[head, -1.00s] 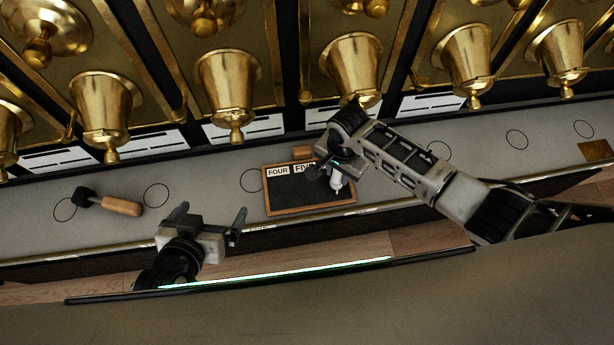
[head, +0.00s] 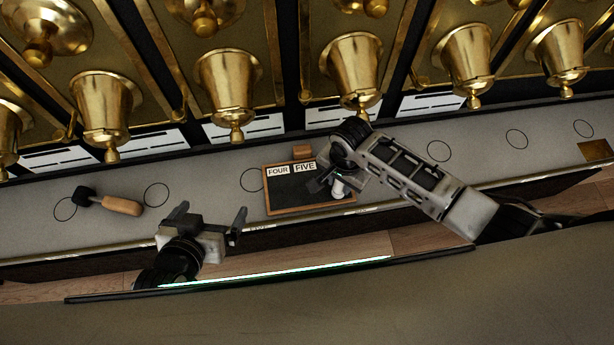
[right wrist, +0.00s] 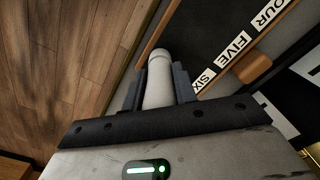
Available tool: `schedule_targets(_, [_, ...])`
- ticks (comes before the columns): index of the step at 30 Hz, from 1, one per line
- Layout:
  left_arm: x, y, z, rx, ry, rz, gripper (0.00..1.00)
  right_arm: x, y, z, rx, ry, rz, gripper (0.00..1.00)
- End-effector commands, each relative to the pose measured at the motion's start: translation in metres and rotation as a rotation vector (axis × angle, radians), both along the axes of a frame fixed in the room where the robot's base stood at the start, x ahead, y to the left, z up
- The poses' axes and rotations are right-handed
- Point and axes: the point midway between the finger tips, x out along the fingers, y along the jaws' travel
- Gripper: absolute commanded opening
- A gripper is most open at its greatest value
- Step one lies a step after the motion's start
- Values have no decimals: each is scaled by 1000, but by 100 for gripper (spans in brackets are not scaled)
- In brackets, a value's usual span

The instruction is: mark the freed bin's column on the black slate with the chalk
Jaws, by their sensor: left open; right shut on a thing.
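The black slate (head: 290,195) lies wood-framed on the grey ledge. FOUR and FIVE labels show along its far edge; the right wrist view also shows SIX. My right gripper (head: 335,183) is over the slate's right part, shut on the white chalk (right wrist: 157,85). The chalk (head: 338,191) is partly hidden by the gripper in the head view; I cannot tell whether its tip touches the slate. No chalk mark shows on the visible slate surface. My left gripper (head: 210,212) is open and empty, left of the slate near the ledge's front edge.
A black-headed mallet (head: 122,205) with a wooden handle lies on the ledge at left. A small wooden block (head: 302,152) sits at the slate's far edge. Brass bins (head: 228,85) line the back above white labels. A brass plate (head: 597,150) lies far right.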

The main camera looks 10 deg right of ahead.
Motion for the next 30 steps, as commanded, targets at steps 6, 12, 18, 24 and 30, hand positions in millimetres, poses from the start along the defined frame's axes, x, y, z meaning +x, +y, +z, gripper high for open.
schedule_targets(6, [0,0,-1,0,0,0,100,-3,-1,14,-2,9,0,0])
schedule_targets(12, [0,0,-1,0,1,0,100,-2,0,35,-1,5,0,0])
schedule_targets(18, [0,0,-1,0,1,0,100,-2,0,54,-1,4,1,0])
schedule_targets(24, [0,0,-1,0,2,0,100,-2,-1,59,-1,4,0,0])
schedule_targets(30, [-1,0,-1,0,2,0,100,-1,-1,59,-2,3,0,0])
